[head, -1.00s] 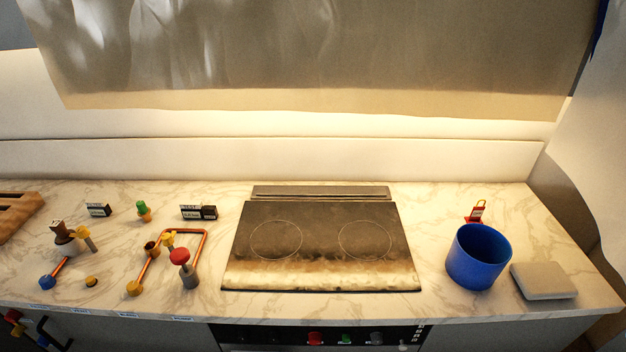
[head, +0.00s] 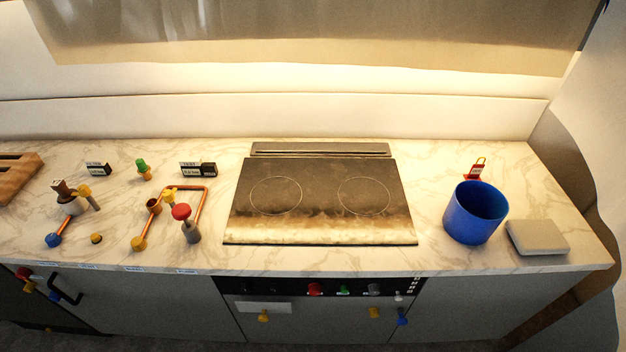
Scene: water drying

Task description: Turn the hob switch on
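The black hob (head: 320,177) with two ring outlines is set on the marble counter in the middle of the head view. Its front edge looks pale and worn. Below it, on the counter's front, is a black control panel (head: 415,287). The panel carries a red knob (head: 315,289), a green knob (head: 344,290), a grey knob (head: 374,289) and a small white switch-like piece (head: 398,296). I cannot tell which of these is the hob switch, or whether it is on or off. Neither of my grippers is in view.
A blue pot (head: 474,213) and a grey slab (head: 537,237) stand right of the hob. Left are copper pipes (head: 187,188) with a red-topped valve (head: 184,222). A yellow knob (head: 263,316) and a blue knob (head: 403,317) stick out below the panel. A black handle (head: 66,289) is at left.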

